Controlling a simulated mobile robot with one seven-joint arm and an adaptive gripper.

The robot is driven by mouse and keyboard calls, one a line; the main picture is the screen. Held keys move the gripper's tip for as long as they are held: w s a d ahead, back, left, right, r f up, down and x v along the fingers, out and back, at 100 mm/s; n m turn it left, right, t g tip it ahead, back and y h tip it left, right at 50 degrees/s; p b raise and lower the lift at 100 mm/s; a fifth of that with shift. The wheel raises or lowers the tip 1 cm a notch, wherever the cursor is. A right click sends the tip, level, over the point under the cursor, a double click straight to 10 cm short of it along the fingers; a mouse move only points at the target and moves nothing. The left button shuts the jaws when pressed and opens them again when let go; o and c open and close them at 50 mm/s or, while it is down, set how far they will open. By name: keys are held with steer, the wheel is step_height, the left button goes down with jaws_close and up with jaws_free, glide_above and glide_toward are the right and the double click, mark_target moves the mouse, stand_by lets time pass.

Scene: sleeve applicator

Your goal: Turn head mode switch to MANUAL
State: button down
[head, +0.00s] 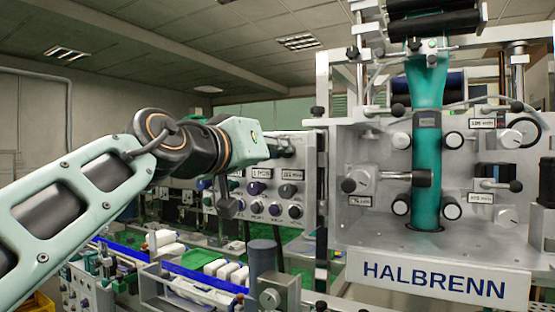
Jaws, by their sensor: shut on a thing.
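A grey control panel (292,197) stands in the middle of the head view, with two small displays and several dark, purple and grey knobs. The labels are too small to read, so I cannot tell which knob is the head mode switch. My arm reaches in from the left, and its wrist covers the panel's upper left. The dark part of my gripper (226,207) hangs below the wrist, in front of the panel's left side. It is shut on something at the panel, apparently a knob. The fingertips and the held thing are mostly hidden.
The HALBRENN machine (434,281) stands close on the right, with a teal sleeve (427,170) running down it and several protruding knobs. A conveyor (190,270) with white and green packs runs below the panel. A dark cylinder (262,258) stands beside it.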

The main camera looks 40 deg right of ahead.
steer(key=shift+n+b, duration=0.55)
steer(key=shift+n, duration=0.95)
steer(key=c, duration=1.8)
jaws_free()
steer(key=shift+o, duration=0.2)
steer(key=v, duration=1.2)
steer(key=shift+f, duration=0.1)
